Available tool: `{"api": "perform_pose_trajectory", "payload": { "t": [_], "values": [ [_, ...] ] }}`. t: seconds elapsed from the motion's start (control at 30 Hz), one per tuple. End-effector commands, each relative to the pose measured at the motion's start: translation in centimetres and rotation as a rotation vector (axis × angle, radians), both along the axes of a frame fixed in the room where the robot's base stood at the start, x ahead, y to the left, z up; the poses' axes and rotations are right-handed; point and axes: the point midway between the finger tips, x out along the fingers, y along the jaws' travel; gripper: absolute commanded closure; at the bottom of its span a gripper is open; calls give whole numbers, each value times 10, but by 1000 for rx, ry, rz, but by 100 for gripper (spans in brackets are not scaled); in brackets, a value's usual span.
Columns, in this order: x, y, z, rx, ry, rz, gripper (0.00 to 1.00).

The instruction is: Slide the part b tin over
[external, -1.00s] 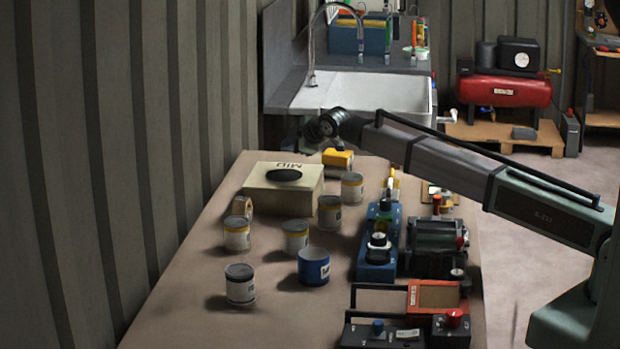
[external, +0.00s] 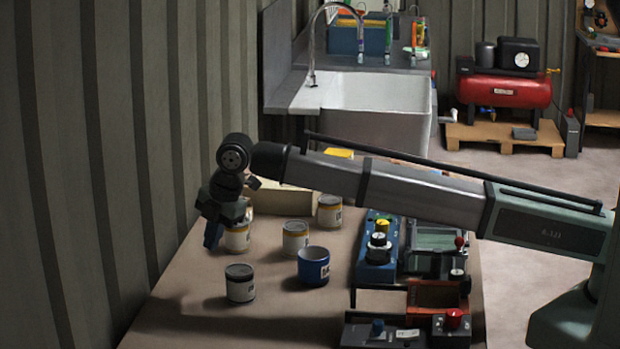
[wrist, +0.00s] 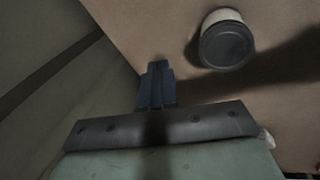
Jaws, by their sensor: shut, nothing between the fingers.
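Several tins stand upright on the bench, and no tin's label is readable as part b. A white tin with a dark grey lid (external: 240,284) stands nearest the front. Yellow-banded tins stand behind it: one at left (external: 237,238), one in the middle (external: 295,237) and one farther back (external: 329,212). My gripper (external: 211,244) is shut and empty, pointing down at the bench's left side, left of the left yellow-banded tin. In the wrist view my shut fingers (wrist: 156,85) show, with a dark-lidded tin (wrist: 227,42) apart from them at upper right.
A blue mug (external: 314,267) stands right of the dark-lidded tin. A pale box (external: 280,201) is partly hidden behind my arm. Blue equipment (external: 377,250) and other devices line the right side. The corrugated wall (external: 100,170) runs along the left. The bench's front left is clear.

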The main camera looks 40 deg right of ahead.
Motion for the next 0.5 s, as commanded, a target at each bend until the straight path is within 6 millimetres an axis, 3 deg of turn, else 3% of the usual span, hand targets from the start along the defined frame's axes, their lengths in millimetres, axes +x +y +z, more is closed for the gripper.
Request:
{"api": "perform_pose_trajectory", "payload": {
  "t": [0.03,0.2,0.33,0.5],
  "values": [
    [-23,14,-3,-50,17,55,100],
    [-83,35,-13,-220,64,208,100],
    [-113,42,-16,-309,89,284,100],
    [-129,45,-18,-359,105,327,100]
  ]
}}
